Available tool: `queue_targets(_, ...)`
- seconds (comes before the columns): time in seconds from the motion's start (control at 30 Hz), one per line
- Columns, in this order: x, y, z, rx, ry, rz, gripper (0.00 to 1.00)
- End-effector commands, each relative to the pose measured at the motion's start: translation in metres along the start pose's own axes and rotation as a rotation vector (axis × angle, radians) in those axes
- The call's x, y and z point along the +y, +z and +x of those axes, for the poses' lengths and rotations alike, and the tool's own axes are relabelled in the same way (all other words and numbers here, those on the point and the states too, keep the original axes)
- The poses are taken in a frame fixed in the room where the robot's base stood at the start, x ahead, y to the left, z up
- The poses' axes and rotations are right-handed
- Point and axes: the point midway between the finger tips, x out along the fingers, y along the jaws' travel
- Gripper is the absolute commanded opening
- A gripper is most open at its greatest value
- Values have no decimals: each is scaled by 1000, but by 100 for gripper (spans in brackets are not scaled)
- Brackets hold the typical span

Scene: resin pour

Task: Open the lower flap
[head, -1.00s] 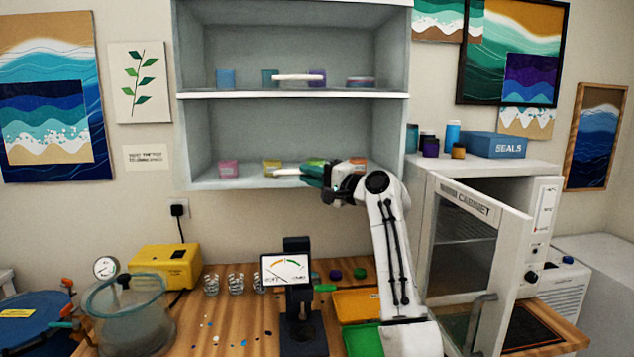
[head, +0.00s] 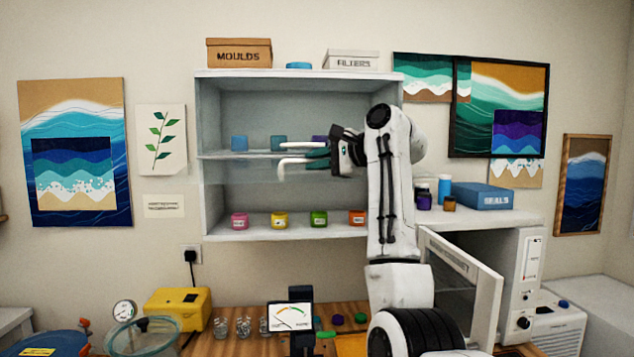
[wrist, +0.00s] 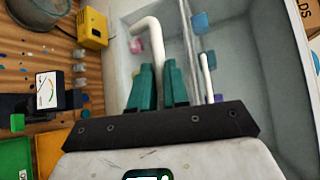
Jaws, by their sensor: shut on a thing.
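The lower flap is a clear pane on the wall cabinet, its edges hard to make out. Its white bent handle (head: 295,161) is up near the middle shelf, in front of the cabinet. My gripper (head: 322,155) is shut on this handle from the right. In the wrist view the white handle (wrist: 150,27) runs down between the teal fingertips (wrist: 157,68) of my gripper. The lower compartment's front looks uncovered below the raised handle. The upper flap's white handle (head: 300,145) is just above and also shows in the wrist view (wrist: 207,74).
Pink (head: 240,220), yellow (head: 279,220), green (head: 318,218) and orange (head: 357,218) jars stand on the bottom shelf. A gauge (head: 292,317) stands on the bench below.

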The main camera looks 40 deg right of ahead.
Motion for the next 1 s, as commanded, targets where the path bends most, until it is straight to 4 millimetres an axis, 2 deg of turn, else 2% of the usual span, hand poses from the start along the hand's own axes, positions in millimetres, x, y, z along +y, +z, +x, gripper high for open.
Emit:
queue_targets(0.13, -15, -1, -2, 9, 53, 62, 0)
queue_targets(0.37, -28, 1, -5, 11, 111, 119, 0)
queue_targets(0.97, -30, 0, -5, 13, 139, 145, 0)
queue_targets(1.0, -30, 0, -5, 12, 139, 145, 18)
